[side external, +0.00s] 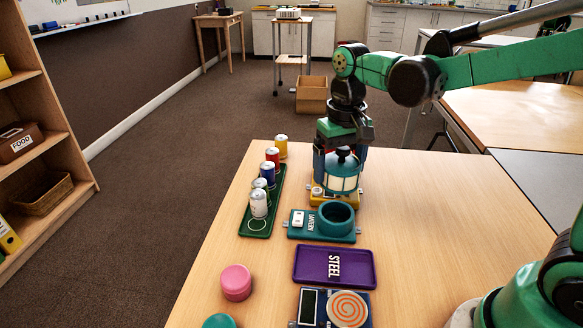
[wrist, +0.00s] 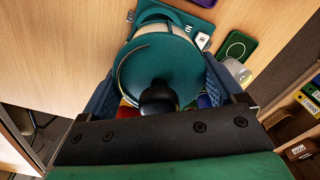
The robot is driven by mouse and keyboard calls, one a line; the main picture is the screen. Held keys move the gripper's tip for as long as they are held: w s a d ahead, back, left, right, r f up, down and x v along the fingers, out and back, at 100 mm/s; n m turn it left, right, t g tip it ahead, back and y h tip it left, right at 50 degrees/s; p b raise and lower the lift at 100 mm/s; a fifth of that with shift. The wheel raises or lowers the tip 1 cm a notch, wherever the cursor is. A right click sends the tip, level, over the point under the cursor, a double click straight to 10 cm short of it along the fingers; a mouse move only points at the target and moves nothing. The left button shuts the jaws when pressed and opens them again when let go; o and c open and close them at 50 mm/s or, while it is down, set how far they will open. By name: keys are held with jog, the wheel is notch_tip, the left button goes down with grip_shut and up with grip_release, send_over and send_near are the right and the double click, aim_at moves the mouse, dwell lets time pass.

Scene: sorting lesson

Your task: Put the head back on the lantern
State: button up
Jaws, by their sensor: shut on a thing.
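The lantern head (side external: 343,178), a cream cylinder with a teal cap, is between the fingers of my gripper (side external: 339,164). In the wrist view, the head's teal cap (wrist: 140,68) with a black knob fills the space between my gripper's blue fingers (wrist: 165,88). The gripper is shut on the head, which looks upright. The lantern base (side external: 320,236) is a teal plate marked LANTERN with a round, open teal socket (side external: 337,218). The head is behind this socket, over or at a yellow base (side external: 348,200); I cannot tell whether they touch.
A green tray (side external: 262,227) with several cans stands left of the lantern base. A purple STEEL tray (side external: 305,264) lies in front, then a dark device with an orange spiral disc (side external: 347,309). A pink round piece (side external: 236,281) sits front left. The table's right side is clear.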

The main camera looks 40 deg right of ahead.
jog(key=shift+f, duration=3.2)
jog(key=shift+s+f, duration=0.1)
jog(key=shift+f, duration=0.05)
jog(key=o, duration=1)
jog(key=shift+r, duration=3.5)
